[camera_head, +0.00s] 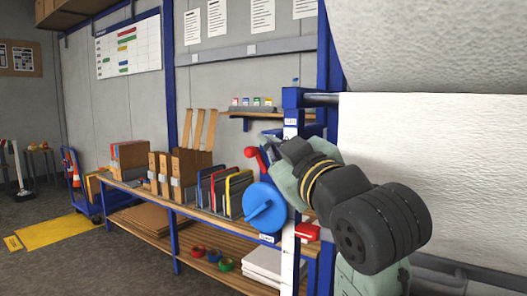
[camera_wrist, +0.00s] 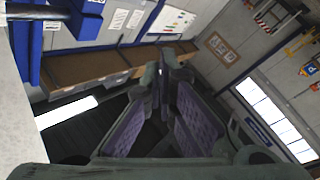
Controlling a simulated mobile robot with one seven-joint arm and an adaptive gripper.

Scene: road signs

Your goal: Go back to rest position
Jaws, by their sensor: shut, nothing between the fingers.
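My gripper (camera_wrist: 165,78) shows in the wrist view. Its two dark fingers with purple inner pads run from the bottom of the picture and come together at the tips. The fingers are shut, and nothing is held between them. In the head view my arm, with dark and grey-green links, is raised at the right of the picture, in front of a blue rack post and a white surface. I cannot make out the fingertips in the head view.
Open floor (camera_head: 60,268) with a yellow mat (camera_head: 50,232) is at the left.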

